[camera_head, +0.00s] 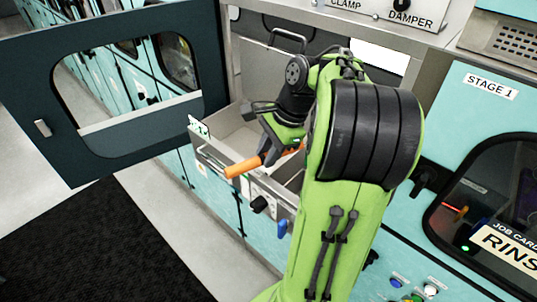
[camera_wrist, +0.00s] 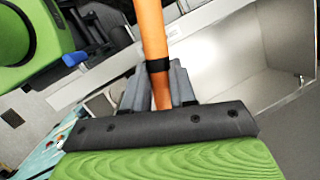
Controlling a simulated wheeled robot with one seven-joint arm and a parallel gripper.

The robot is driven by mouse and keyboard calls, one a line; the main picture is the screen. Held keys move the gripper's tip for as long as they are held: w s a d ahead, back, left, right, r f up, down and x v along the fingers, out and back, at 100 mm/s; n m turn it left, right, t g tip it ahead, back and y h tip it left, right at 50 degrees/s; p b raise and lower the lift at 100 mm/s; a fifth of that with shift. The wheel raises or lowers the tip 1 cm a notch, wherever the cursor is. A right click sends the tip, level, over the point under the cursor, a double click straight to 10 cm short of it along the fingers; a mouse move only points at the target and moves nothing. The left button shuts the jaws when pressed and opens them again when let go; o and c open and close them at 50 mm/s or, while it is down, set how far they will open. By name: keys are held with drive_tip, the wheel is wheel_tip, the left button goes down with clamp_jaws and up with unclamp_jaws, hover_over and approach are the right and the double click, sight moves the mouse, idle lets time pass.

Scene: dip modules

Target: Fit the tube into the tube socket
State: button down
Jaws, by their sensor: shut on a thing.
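An orange tube (camera_head: 243,167) is held in my gripper (camera_head: 280,150), over the front edge of an open tray in the head view. The tube lies at a slant, its near end sticking out past the tray edge to the left. In the wrist view the orange tube (camera_wrist: 151,35) runs up from between the jaws of my gripper (camera_wrist: 160,90), with a black band around it just beyond the jaws. The jaws are shut on it. I cannot make out the tube socket for certain in either view; my arm hides part of the tray area.
The metal tray (camera_head: 213,155) has raised walls and stands out from the teal cabinet. A dark windowed door (camera_head: 75,135) hangs open on the left. A black knob (camera_head: 259,204) and a blue handle (camera_head: 282,228) stick out below the tray. A black mat (camera_head: 85,245) covers the floor.

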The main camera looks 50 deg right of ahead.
drive_tip(key=shift+f, duration=0.15)
drive_tip(key=shift+f, duration=0.35)
drive_tip(key=c, duration=0.9)
unclamp_jaws()
drive_tip(key=shift+s, duration=0.1)
